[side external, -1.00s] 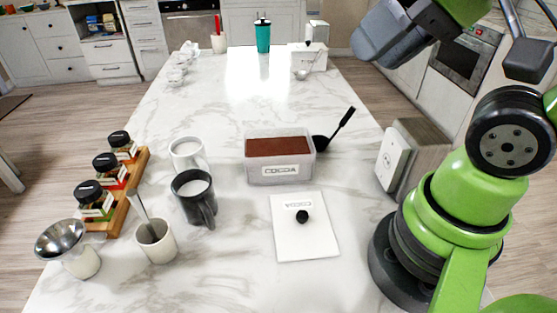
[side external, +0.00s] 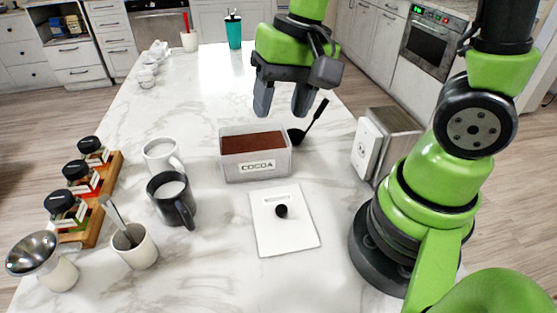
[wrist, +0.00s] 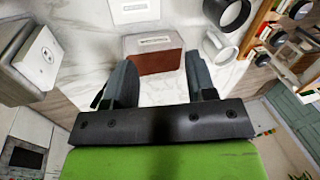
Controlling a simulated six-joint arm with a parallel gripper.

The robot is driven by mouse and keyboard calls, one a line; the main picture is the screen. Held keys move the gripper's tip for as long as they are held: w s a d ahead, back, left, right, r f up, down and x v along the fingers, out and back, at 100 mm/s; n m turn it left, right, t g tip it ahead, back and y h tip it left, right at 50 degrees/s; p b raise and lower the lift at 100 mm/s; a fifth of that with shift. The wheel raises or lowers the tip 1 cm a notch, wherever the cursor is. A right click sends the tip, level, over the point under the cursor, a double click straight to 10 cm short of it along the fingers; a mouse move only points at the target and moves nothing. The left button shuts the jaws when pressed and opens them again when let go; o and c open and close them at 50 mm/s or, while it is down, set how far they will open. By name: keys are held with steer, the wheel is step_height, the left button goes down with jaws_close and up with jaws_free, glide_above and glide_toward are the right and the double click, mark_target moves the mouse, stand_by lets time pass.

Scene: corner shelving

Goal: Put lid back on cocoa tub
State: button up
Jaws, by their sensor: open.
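The cocoa tub (side external: 270,169) is a clear rectangular container of brown powder with a COCOA label, open at the top, on the marble counter. Its lid (side external: 285,236), a flat white rectangle with a black round knob, lies on the counter in front of the tub. My gripper (side external: 285,110) is open and empty, above and behind the tub, fingers pointing down. In the wrist view, the tub (wrist: 153,60) shows between and beyond my fingers, and part of the lid (wrist: 133,10) shows at the top edge.
A black ladle (side external: 308,122) lies just behind the tub. A white mug (side external: 160,157) and a dark mug (side external: 173,203) stand to its left, with a spice rack (side external: 106,190) farther left. A grey-and-white box (side external: 383,143) stands right. Counter around the lid is clear.

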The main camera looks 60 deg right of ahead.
mark_target(281, 208)
steer(key=shift+s+a+f+m+g, duration=0.25)
steer(key=shift+f+g, duration=0.35)
steer(key=shift+f, duration=2.6)
steer(key=shift+s+a+f+m+g, duration=0.15)
steer(key=shift+f+m+g, duration=0.35)
steer(key=shift+f, duration=2.65)
steer(key=shift+s+a+f+m+g, duration=0.1)
steer(key=shift+a+f+m+g, duration=0.4)
steer(key=shift+f, duration=2.7)
steer(key=shift+d+n, duration=0.2)
steer(key=shift+n, duration=0.05)
steer(key=c, duration=0.9)
steer(key=shift+r, duration=0.15)
steer(key=shift+s+a+v, duration=0.1)
steer(key=shift+a+v, duration=0.05)
steer(key=shift+v, duration=0.8)
steer(key=shift+s+a+v, duration=0.1)
steer(key=shift+a+v, duration=0.05)
steer(key=shift+v, duration=0.75)
steer(key=shift+s+a+v, duration=0.1)
steer(key=shift+a+v, duration=0.1)
steer(key=shift+v, duration=0.75)
steer(key=shift+r, duration=0.2)
